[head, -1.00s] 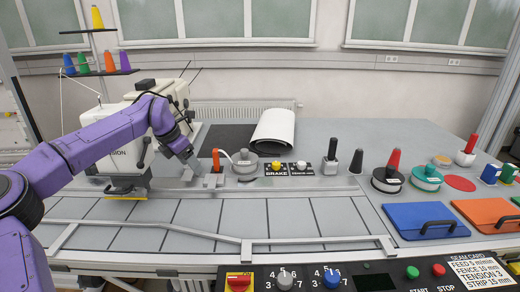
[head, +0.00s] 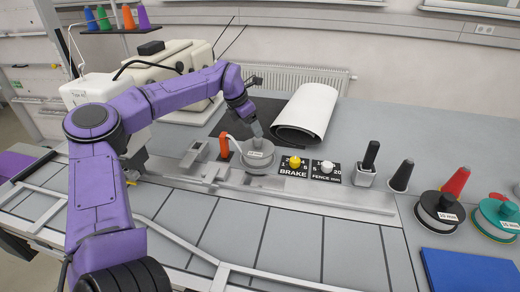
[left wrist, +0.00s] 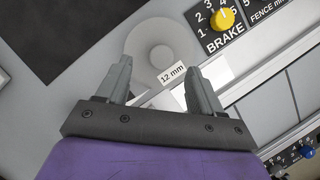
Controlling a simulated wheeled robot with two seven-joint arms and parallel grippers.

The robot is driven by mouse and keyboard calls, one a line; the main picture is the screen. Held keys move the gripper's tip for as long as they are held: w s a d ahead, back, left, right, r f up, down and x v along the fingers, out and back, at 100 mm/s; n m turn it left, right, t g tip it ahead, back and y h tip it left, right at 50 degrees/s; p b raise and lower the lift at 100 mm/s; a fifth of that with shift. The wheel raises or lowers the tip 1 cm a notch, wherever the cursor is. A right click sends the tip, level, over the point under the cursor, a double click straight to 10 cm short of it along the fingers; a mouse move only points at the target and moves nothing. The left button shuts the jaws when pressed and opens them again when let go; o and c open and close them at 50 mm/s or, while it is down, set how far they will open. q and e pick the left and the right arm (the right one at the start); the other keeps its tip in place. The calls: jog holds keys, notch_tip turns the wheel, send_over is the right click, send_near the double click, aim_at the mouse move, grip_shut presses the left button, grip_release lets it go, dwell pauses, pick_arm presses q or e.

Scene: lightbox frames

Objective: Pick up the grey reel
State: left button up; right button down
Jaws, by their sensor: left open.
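The grey reel (head: 259,161) is a low round spool with a "12 mm" label, lying flat on the machine bed in the head view. It also shows in the left wrist view (left wrist: 150,36), just beyond the fingers. My left gripper (head: 255,131) is above the reel and points down at it. In the left wrist view its two fingers (left wrist: 157,68) are spread wide, with nothing between them but the reel's near edge and label below. Whether the fingers touch the reel is not clear. My right gripper is in neither view.
The BRAKE plate with a yellow knob (head: 295,161) is close right. A black reel (head: 438,215) and a green reel (head: 495,218) stand farther right. A white roll (head: 305,113) lies behind.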

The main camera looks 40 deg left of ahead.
aim_at(258, 149)
pick_arm(q)
jog(key=shift+f, duration=0.35)
jog(key=p+x, duration=0.2)
jog(key=x, duration=0.4)
jog(key=shift+d, duration=0.15)
jog(key=shift+r, duration=0.1)
grip_shut()
